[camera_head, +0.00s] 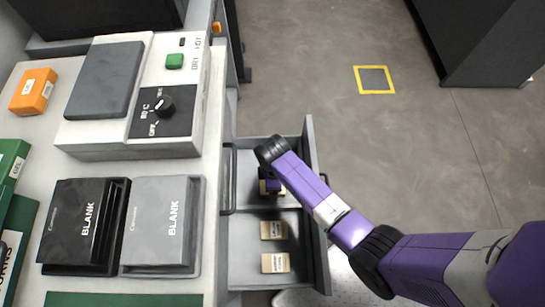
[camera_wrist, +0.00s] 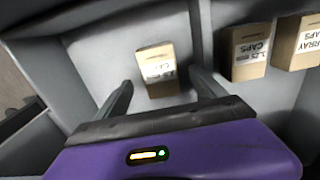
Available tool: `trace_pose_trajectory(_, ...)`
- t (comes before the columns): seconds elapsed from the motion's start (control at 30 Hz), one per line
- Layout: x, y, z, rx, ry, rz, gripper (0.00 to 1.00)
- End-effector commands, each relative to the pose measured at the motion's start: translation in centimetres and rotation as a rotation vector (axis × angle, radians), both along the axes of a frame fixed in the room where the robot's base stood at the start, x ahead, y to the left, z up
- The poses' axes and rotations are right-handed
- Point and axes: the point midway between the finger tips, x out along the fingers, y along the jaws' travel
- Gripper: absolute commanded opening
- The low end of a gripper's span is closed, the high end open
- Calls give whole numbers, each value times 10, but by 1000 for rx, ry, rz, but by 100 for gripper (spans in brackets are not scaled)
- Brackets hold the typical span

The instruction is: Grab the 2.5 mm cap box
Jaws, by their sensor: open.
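A small tan cardboard box (camera_wrist: 157,66) with a white label, partly readable as "2.5" and "CA", stands in a compartment of the open grey drawer. It is most likely the 2.5 mm cap box. My gripper (camera_wrist: 160,84) is open, with one finger to each side of this box in the wrist view. I cannot tell whether the fingers touch it or how far above it they are. In the head view my gripper (camera_head: 270,184) is over the upper drawer compartment and hides most of the box there.
Beyond a divider are a "1.25 CAPS" box (camera_wrist: 249,52) and an "ARRAY CAPS" box (camera_wrist: 298,43). The drawer (camera_head: 321,240) has raised walls. The bench holds a heater unit (camera_head: 150,95) and two "BLANK" devices (camera_head: 160,225). The floor to the right is clear.

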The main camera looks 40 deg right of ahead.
Motion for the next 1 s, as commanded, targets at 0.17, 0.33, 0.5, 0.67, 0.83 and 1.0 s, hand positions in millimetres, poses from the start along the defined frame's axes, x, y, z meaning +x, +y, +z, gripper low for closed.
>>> trace_pose_trajectory(0.17,0,0,-22,0,2,0,80)
trace_pose_trajectory(0.33,1,0,-46,0,0,0,80)
trace_pose_trajectory(0.5,1,1,-56,0,0,0,80)
trace_pose_trajectory(0.67,1,0,-56,0,0,0,80)
trace_pose_trajectory(0.83,1,0,-56,0,0,0,56)
trace_pose_trajectory(1.0,1,0,-56,0,0,0,23)
